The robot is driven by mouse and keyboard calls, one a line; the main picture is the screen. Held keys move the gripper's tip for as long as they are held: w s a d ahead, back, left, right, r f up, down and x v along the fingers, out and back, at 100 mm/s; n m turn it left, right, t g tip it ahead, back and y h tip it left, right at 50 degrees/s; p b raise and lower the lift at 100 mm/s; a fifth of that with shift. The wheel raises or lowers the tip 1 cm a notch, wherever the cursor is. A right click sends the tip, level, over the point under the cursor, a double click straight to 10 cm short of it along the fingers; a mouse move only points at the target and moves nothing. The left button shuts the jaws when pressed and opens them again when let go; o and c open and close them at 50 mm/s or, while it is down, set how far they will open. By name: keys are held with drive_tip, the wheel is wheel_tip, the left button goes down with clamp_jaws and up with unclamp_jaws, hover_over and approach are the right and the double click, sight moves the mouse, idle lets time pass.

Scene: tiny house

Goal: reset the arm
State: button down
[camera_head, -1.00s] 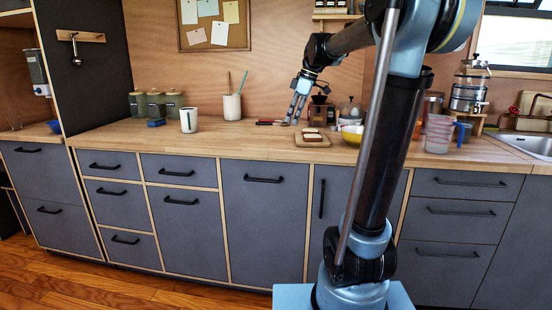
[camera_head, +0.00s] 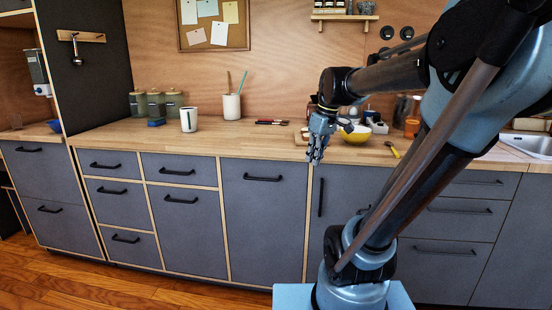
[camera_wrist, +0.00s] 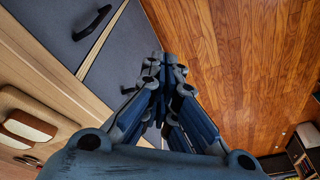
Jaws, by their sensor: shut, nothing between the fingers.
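My gripper (camera_head: 316,158) points down in front of the counter's front edge in the head view. It is shut and empty. In the wrist view my gripper (camera_wrist: 165,85) shows its blue fingers together, with the floor and grey cabinet fronts beyond. My arm reaches up from the base at the right, bends over, and comes down to the gripper from the right. It hides part of the counter behind it.
The wooden counter (camera_head: 222,138) holds a white mug (camera_head: 188,120), a utensil crock (camera_head: 232,106), several jars, a yellow bowl (camera_head: 355,134) and a cutting board (camera_wrist: 60,122) with bread-like pieces (camera_wrist: 30,126). Grey cabinets (camera_head: 263,220) stand below. The wooden floor (camera_wrist: 230,60) is clear.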

drive_tip(key=s+d+f+m+h, duration=0.1)
drive_tip(key=s+d+f+m, duration=0.2)
drive_tip(key=s+f, duration=0.4)
drive_tip(key=s+d+f+m+h, duration=0.1)
drive_tip(key=s+d+f+m, duration=0.2)
drive_tip(key=f, duration=0.7)
drive_tip(key=s+m, duration=0.2)
drive_tip(key=s, duration=0.2)
drive_tip(key=shift+s+d+f+m+t, duration=0.2)
drive_tip(key=shift+s+m+t, duration=0.1)
drive_tip(key=shift+t, duration=0.1)
